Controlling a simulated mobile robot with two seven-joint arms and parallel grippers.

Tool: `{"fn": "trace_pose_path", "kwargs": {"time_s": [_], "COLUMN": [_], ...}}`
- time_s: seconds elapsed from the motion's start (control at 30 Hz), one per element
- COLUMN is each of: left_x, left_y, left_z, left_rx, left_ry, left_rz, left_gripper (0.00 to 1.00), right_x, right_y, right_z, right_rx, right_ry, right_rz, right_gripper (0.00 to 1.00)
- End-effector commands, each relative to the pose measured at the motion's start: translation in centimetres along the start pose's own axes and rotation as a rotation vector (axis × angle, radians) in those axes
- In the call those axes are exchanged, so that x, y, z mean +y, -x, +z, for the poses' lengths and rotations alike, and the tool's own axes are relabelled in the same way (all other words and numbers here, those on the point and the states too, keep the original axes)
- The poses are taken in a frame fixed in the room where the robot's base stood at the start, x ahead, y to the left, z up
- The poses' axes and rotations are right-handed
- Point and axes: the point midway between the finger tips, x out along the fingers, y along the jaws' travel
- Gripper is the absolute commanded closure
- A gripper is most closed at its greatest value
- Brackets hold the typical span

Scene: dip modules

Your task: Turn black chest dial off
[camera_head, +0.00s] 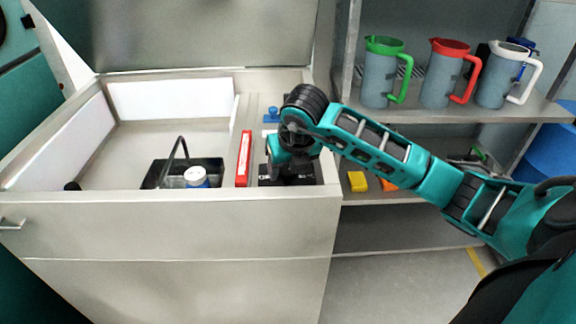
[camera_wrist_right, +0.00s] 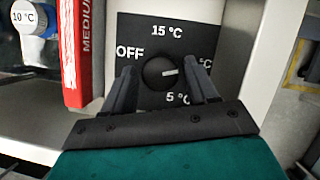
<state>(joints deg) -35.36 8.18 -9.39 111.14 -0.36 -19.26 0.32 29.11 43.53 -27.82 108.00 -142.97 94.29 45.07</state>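The black chest dial (camera_wrist_right: 160,73) sits on a black panel (camera_wrist_right: 184,34) marked OFF, 15 °C and 5 °C in the right wrist view. Its white pointer mark points right, away from OFF, toward a label partly hidden behind a finger. My right gripper (camera_wrist_right: 164,78) is open, with one finger on each side of the dial; I cannot tell whether they touch it. In the head view my right gripper (camera_head: 288,170) is over the panel at the right end of the chest (camera_head: 180,228), and my wrist hides the dial. My left gripper is not in view.
A red box (camera_head: 244,158) stands just left of the panel. A black basket (camera_head: 150,174) with a white-and-blue jar (camera_head: 196,177) is inside the open chest. Shelves at right hold green (camera_head: 380,75), red (camera_head: 442,75) and white (camera_head: 500,78) pitchers.

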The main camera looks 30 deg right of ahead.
Motion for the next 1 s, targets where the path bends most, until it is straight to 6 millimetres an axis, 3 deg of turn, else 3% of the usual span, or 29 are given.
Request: {"fn": "trace_pose_path", "kwargs": {"time_s": [0.07,0.43,0.77,1.0], "left_x": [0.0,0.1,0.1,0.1], "left_y": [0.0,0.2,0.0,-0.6], "left_z": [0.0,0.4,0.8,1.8], "left_rx": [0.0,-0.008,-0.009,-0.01], "left_ry": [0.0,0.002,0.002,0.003], "left_rz": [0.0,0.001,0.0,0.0], "left_gripper": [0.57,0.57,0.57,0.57], "right_x": [0.0,0.0,-0.1,-0.2], "right_y": [0.0,0.0,-0.1,-0.1], "right_z": [0.0,0.0,0.0,0.0], "right_rx": [0.0,0.0,-0.002,-0.003], "right_ry": [0.0,0.0,0.042,0.177], "right_rz": [0.0,0.0,0.017,0.072], "right_gripper": [0.5,0.85,0.86,0.86]}}
